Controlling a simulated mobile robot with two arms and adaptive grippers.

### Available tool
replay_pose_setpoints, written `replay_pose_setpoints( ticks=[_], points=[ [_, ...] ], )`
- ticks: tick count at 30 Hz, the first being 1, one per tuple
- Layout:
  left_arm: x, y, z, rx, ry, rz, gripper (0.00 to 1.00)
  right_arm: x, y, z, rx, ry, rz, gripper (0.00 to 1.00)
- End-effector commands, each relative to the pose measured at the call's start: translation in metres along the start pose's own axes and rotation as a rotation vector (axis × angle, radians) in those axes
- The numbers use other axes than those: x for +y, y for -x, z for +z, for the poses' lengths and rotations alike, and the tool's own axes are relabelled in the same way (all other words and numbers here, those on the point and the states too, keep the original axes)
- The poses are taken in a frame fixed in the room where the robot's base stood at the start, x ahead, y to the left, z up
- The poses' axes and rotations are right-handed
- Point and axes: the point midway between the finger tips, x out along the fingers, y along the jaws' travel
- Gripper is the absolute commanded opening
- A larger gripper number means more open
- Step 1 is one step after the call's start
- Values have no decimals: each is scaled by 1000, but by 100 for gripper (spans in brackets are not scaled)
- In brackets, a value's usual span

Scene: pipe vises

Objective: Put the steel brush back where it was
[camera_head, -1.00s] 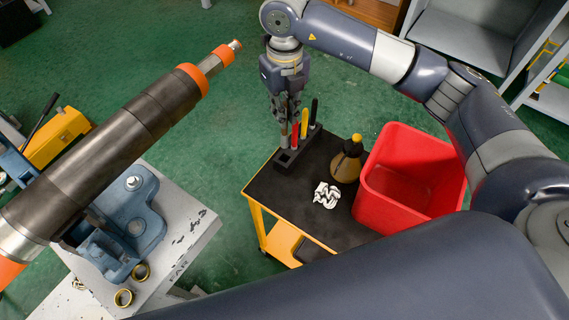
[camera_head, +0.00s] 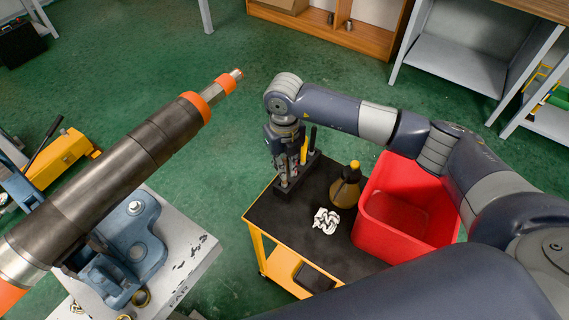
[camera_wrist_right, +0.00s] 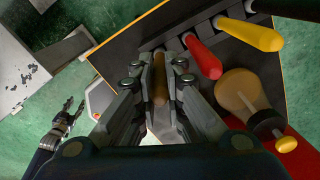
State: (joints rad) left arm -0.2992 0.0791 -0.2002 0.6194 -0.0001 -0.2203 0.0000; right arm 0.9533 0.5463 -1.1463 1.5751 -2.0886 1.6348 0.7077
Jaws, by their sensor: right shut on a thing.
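My right gripper (camera_head: 283,165) points down at the near-left end of the black tool rack (camera_head: 296,187) on the cart. In the right wrist view its fingers (camera_wrist_right: 159,78) are shut on the brown handle of the steel brush (camera_wrist_right: 159,80). The brush's lower part is hidden, so I cannot tell how deep it sits in the rack. A red handle (camera_wrist_right: 202,57) and a yellow handle (camera_wrist_right: 250,33) stand in the rack beside it. My left gripper (camera_wrist_right: 70,112) shows small in the right wrist view, its fingers apart and empty.
On the black-topped yellow cart (camera_head: 262,215) stand an oil bottle (camera_head: 346,188) and a red bin (camera_head: 400,225), with a crumpled striped cloth (camera_head: 326,221) in front. A large pipe (camera_head: 120,170) lies in a blue vise (camera_head: 135,245) at left.

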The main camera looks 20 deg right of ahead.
Motion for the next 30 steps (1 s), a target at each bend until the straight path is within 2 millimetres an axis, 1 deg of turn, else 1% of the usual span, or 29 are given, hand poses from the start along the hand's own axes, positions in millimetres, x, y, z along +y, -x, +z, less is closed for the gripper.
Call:
replay_pose_setpoints(
  ticks=[3, 4, 5, 14, 17, 18, 20, 23, 30],
  points=[
    [1, -5, 0, 0, -1, 1, 40, 0, -5, 0, 0, 0, 0, 0],
    [1, -4, 0, 0, -1, 1, 40, 0, -4, 0, 0, 0, 0, 15],
    [1, -3, 0, 0, -1, 1, 40, 0, -3, 0, 0, 0, 0, 19],
    [1, -2, 0, 0, -1, 1, 40, 0, -2, 0, 0, 0, 0, 19],
    [1, 2, 0, 0, -1, 1, 40, 0, 2, 0, 0, 0, 0, 19],
    [1, 0, 0, 0, -1, 1, 40, 0, 4, 1, -2, 0, 0, 19],
    [1, -4, 0, 0, -1, 1, 40, 0, 12, 1, -5, 1, 0, 19],
    [1, -8, 1, 0, -1, 1, 40, -1, 32, 2, -7, 0, -1, 19],
    [1, -18, 2, 0, 0, 1, 40, 0, 84, 2, -6, 0, -1, 19]
  ],
)
